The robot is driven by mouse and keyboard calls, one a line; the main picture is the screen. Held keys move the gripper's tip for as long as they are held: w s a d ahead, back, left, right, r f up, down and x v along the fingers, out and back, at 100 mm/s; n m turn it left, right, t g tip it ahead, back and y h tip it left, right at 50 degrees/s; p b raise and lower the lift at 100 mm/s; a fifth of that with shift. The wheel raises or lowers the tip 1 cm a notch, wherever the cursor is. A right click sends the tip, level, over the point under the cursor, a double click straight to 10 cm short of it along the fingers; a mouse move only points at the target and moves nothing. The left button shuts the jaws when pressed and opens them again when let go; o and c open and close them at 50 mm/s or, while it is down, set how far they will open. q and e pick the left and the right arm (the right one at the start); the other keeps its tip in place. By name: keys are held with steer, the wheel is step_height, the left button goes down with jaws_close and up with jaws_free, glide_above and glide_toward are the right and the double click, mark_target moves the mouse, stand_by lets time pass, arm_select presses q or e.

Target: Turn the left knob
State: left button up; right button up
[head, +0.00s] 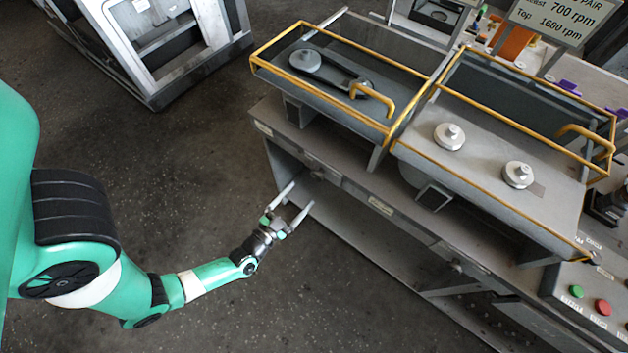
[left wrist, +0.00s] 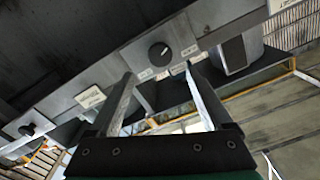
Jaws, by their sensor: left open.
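In the left wrist view, which looks upside down, a round black knob (left wrist: 159,50) with a white mark sits on the bench's grey front panel. Small labels are beside it. A second black knob (left wrist: 27,130) is farther along the panel at the picture's left. The first knob appears to be the left one. My left gripper (head: 299,196) is open and empty in front of the bench's left end in the head view. Its two fingers (left wrist: 158,78) point toward the first knob, apart from it. My right gripper is in neither view.
Green (head: 576,291) and red (head: 603,307) buttons are at the lower right. A white machine (head: 150,40) stands at the upper left. The floor between is clear.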

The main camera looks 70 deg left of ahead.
mark_target(316, 178)
arm_select(q)
steer(key=b+x, duration=0.1)
steer(key=x, duration=0.7)
jaws_close()
